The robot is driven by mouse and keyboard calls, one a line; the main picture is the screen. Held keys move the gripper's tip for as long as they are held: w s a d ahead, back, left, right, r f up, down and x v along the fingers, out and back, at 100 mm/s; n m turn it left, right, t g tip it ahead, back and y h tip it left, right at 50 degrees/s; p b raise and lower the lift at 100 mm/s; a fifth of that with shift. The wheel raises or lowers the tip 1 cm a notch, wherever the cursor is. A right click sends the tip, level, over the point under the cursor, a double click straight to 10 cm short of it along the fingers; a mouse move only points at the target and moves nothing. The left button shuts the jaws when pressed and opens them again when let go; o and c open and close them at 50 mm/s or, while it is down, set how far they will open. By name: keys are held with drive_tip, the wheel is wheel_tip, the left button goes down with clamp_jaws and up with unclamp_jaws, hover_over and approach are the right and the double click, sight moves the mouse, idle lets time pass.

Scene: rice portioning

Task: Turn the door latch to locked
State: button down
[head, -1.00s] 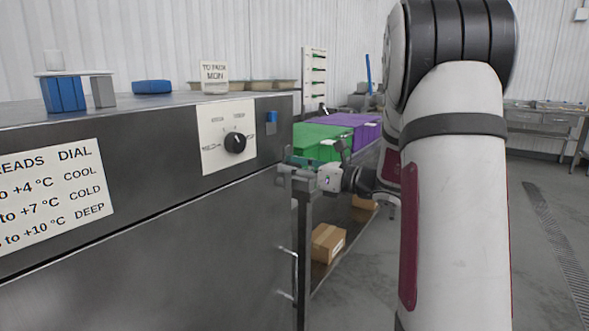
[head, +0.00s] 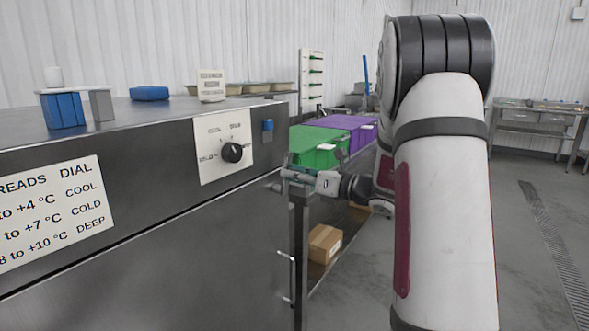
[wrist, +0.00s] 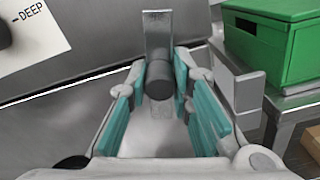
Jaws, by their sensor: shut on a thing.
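The door latch (wrist: 157,28) is a flat grey bar with a dark round knob at its near end, on the steel cabinet's front by its right edge. In the wrist view the bar points upright, away from me. My gripper (wrist: 160,78) is shut on the knob, with a teal-padded finger on each side. In the head view my gripper (head: 300,178) is at the cabinet's right front corner, below the blue switch. The latch is too small there to make out its angle.
The steel cabinet (head: 150,215) carries a black dial (head: 232,152) left of my gripper. A grey block (wrist: 249,92) and a green bin (wrist: 285,45) stand close on the right. A cardboard box (head: 324,243) sits on a low shelf. Open floor lies at the right.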

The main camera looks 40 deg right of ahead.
drive_tip(key=m+p, duration=0.2)
drive_tip(key=p, duration=0.1)
drive_tip(key=shift+w+r+y, duration=0.15)
drive_tip(key=shift+w+y, duration=0.05)
drive_tip(key=shift+y, duration=0.1)
drive_tip(key=m+p, duration=0.2)
drive_tip(key=d+m+p, duration=0.1)
drive_tip(key=shift+w+f, duration=0.15)
drive_tip(key=shift+f, duration=0.1)
drive_tip(key=shift+w+d+f+m+p, duration=0.15)
drive_tip(key=shift+d+f+m+p, duration=0.1)
drive_tip(key=shift+m+p, duration=0.55)
drive_tip(key=shift+w+d+f+m+p, duration=0.1)
drive_tip(key=shift+d+f+m+p, duration=0.1)
drive_tip(key=shift+m+p, duration=0.55)
drive_tip(key=shift+w+d+f+m+p, duration=0.15)
drive_tip(key=shift+d+f+m+p, duration=0.1)
drive_tip(key=shift+m+p, duration=0.55)
drive_tip(key=c, duration=1.4)
unclamp_jaws()
drive_tip(key=shift+r, duration=0.1)
drive_tip(key=shift+c, duration=0.2)
drive_tip(key=shift+s+d+f+m, duration=0.1)
drive_tip(key=shift+f+m, duration=0.1)
drive_tip(key=shift+m, duration=0.05)
drive_tip(key=shift+s+d+f, duration=0.1)
